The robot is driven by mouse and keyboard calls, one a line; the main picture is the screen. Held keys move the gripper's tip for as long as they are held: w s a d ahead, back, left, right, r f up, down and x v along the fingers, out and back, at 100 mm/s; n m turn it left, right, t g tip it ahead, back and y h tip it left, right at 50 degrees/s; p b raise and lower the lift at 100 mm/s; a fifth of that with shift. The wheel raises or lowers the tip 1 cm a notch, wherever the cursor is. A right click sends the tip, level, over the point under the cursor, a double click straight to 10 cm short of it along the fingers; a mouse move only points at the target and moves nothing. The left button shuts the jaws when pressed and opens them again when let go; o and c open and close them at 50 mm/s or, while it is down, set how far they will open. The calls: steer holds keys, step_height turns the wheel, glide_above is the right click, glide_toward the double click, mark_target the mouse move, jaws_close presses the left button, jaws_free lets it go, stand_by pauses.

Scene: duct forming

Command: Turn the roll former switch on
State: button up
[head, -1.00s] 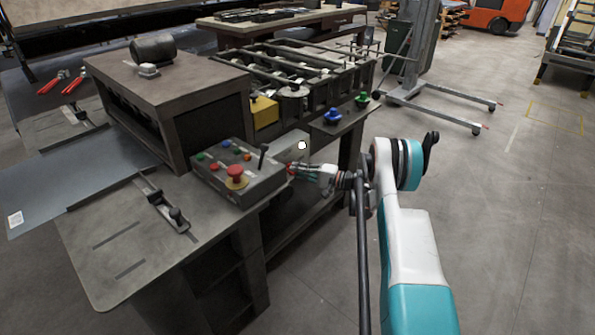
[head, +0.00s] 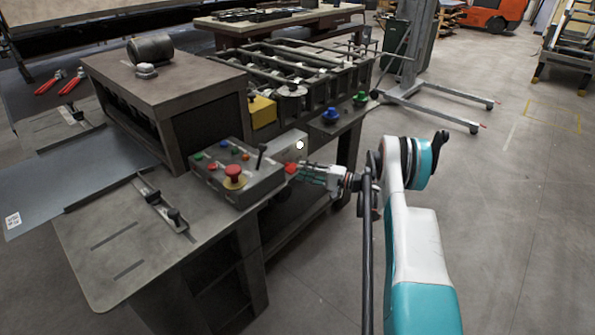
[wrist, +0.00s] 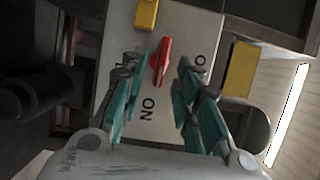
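The roll former switch is a red lever (wrist: 160,62) on the face of a grey box (wrist: 178,22), seen in the wrist view. An "ON" label is printed below it, and a partly hidden label starting with "O" is to its right. My gripper (wrist: 158,72) is open, with one teal finger on each side of the lever; contact cannot be told. In the head view, the red lever (head: 291,168) shows on the side of the grey box (head: 288,149), with my gripper (head: 303,170) just to its right.
A control panel (head: 213,184) with coloured buttons, a red emergency knob and a black lever stands left of the box. A yellow block (head: 262,112) and blue and green knobs (head: 331,116) are behind. The floor (head: 510,210) to the right is clear.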

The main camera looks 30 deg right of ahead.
steer(key=v, duration=0.8)
steer(key=shift+s+d, duration=0.15)
steer(key=shift+d, duration=0.05)
